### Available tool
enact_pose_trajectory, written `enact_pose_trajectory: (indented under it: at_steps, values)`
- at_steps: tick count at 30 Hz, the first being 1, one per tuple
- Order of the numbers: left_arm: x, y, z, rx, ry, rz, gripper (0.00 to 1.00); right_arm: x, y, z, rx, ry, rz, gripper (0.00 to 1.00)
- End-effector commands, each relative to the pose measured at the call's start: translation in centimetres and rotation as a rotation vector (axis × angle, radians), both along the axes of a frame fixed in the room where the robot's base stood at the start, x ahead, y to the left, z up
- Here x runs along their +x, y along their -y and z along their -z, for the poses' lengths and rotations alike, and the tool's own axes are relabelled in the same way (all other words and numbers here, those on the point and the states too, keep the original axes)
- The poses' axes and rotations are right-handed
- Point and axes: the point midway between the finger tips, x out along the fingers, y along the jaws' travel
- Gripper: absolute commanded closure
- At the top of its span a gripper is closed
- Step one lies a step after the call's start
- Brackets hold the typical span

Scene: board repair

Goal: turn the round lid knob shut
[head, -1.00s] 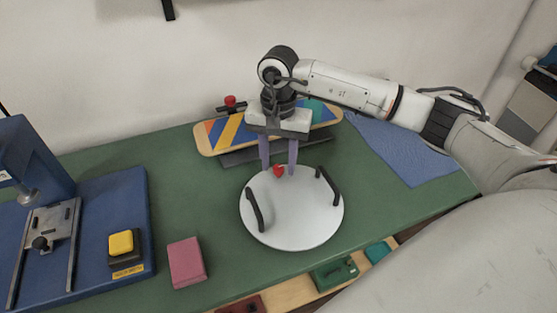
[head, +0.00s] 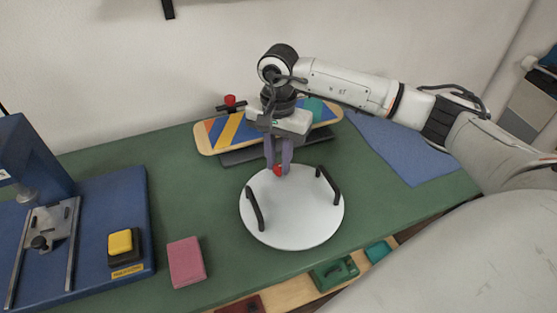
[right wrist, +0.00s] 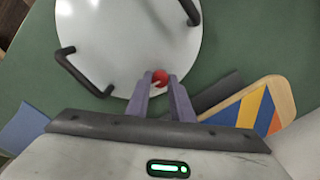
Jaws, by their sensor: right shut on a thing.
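A round white lid (head: 292,215) with two black bar handles lies flat on the green table. A small red knob (head: 279,170) sits near its far edge. My right gripper (head: 280,170) points down at the knob, with its two purple fingers closed in around it. In the right wrist view the red knob (right wrist: 160,77) shows between the fingertips (right wrist: 156,82), near the lid's rim (right wrist: 130,85). The fingers partly hide the knob, so its turn position cannot be told. My left gripper is not in view.
A striped skateboard deck (head: 232,134) in a stand with a red-topped clamp (head: 231,102) is behind the lid. A pink block (head: 186,262), a yellow button (head: 121,243) and a blue press (head: 95,230) stand left. A blue cloth (head: 405,150) lies right.

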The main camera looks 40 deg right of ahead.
Motion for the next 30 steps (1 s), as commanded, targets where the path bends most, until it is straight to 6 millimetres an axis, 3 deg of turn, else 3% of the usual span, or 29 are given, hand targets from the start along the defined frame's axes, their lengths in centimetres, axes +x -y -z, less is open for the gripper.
enact_pose_trajectory:
  at_steps: [30]
  values:
    - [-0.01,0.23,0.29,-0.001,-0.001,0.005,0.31,0.02,0.03,-0.14,0.000,0.002,0.957,1.00]
